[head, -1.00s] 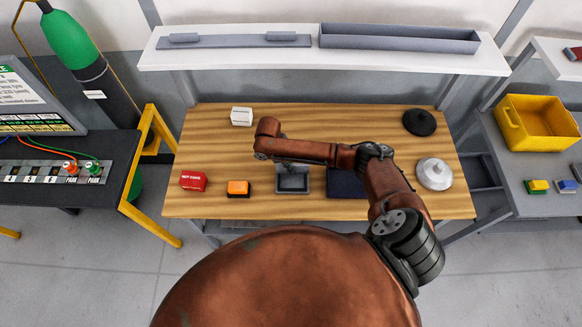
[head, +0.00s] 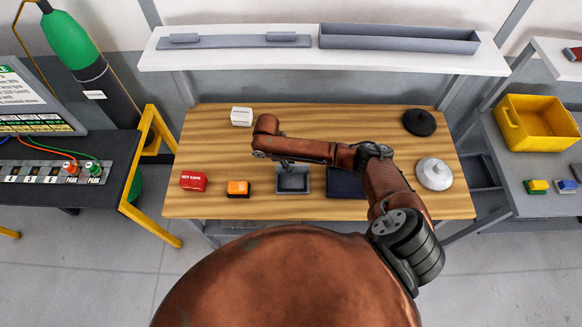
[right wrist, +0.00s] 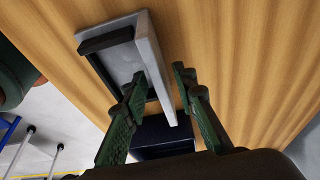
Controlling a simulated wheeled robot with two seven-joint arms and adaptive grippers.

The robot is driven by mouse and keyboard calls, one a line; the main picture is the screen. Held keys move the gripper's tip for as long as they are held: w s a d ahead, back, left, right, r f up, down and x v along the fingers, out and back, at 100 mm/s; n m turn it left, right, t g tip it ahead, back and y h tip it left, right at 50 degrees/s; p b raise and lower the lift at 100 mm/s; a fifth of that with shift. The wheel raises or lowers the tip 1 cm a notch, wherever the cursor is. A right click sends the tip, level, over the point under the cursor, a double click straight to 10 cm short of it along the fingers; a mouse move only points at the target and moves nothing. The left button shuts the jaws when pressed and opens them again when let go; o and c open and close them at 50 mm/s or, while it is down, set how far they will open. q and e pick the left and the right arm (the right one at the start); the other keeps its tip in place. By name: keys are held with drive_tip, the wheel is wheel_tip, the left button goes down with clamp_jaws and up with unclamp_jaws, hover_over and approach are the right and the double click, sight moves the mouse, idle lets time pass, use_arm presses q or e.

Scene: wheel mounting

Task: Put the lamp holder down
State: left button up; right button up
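The lamp holder, a grey open box-like piece (head: 293,181), rests on the wooden table near its front middle. In the right wrist view the lamp holder (right wrist: 151,50) shows as a grey frame with a dark part along one edge. My right gripper (head: 287,164) is over the lamp holder's back edge; its fingertips are small in the head view. In the right wrist view the right gripper (right wrist: 160,80) has its green fingers apart, one on each side of a grey wall, with gaps visible. My left gripper is not in view.
A dark blue tray (head: 345,184) lies right of the holder. A black disc (head: 419,122) and a silver dome (head: 434,174) are on the right.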

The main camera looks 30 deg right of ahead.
drive_tip(key=p+v, duration=0.1)
drive_tip(key=v, duration=0.9)
drive_tip(key=shift+w+a+r, duration=0.1)
drive_tip(key=shift+a+r, duration=0.05)
drive_tip(key=shift+r, duration=0.1)
